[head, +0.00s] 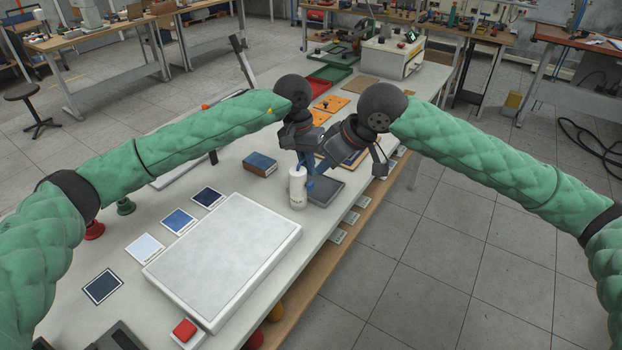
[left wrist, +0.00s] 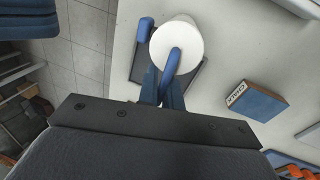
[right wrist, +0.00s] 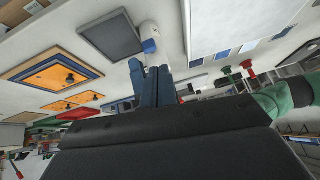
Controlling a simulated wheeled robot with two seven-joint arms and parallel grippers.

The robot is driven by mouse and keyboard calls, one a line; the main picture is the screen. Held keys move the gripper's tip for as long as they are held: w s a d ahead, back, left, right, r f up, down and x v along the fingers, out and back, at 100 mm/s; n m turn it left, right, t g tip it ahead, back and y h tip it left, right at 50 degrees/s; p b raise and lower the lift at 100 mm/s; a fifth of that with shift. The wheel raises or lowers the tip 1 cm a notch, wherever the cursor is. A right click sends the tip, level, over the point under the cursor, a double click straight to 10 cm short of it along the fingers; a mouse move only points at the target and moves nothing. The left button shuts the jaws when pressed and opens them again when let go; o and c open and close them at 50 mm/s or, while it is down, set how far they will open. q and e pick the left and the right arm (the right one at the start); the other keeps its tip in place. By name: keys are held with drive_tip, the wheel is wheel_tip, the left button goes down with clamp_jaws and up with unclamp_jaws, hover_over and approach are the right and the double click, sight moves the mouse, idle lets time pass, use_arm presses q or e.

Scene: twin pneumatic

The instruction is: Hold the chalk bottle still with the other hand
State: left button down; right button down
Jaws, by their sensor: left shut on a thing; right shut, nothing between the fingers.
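The white chalk bottle (head: 298,188) stands upright on the table, beside a dark grey pad. My left gripper (head: 305,162) is directly above it. In the left wrist view its blue fingers (left wrist: 163,92) are shut on a curved blue piece over the round white bottle top (left wrist: 188,36); their overlap hides the exact contact. My right gripper is close to the right; in the right wrist view its blue fingers (right wrist: 154,85) are shut, empty and point toward the bottle (right wrist: 149,32). A small blue part shows beside the bottle; I cannot tell what it belongs to.
A blue box marked CHALK (left wrist: 257,101) lies nearby. The dark grey pad (head: 326,191) lies right of the bottle near the table edge. A large white slab (head: 225,255), colour cards (head: 179,221) and a red button (head: 184,330) are in front. Orange trays (head: 331,104) are behind.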

sight(311, 186)
drive_tip(key=s+a+f+m+t+y, duration=0.1)
drive_tip(key=s+a+f+m+y, duration=0.15)
drive_tip(key=a+m+y, duration=0.8)
drive_tip(key=s+d+f+m+t+h, duration=0.1)
drive_tip(key=d+f+m+t+h, duration=0.3)
drive_tip(key=d+m+t, duration=0.5)
drive_tip(key=d+f+m+t+h, duration=0.4)
drive_tip(key=d+m+t, duration=0.4)
drive_tip(key=m, duration=1.7)
drive_tip(key=shift+s+d+t, duration=0.4)
drive_tip(key=shift+d, duration=0.35)
drive_tip(key=shift+w+a, duration=0.8)
drive_tip(key=shift+a, duration=0.45)
drive_tip(key=shift+w+a, duration=0.75)
drive_tip(key=shift+a, duration=0.5)
drive_tip(key=shift+w+a, duration=0.8)
drive_tip(key=shift+a, duration=0.45)
drive_tip(key=shift+w+a, duration=0.1)
drive_tip(key=shift+a, duration=0.05)
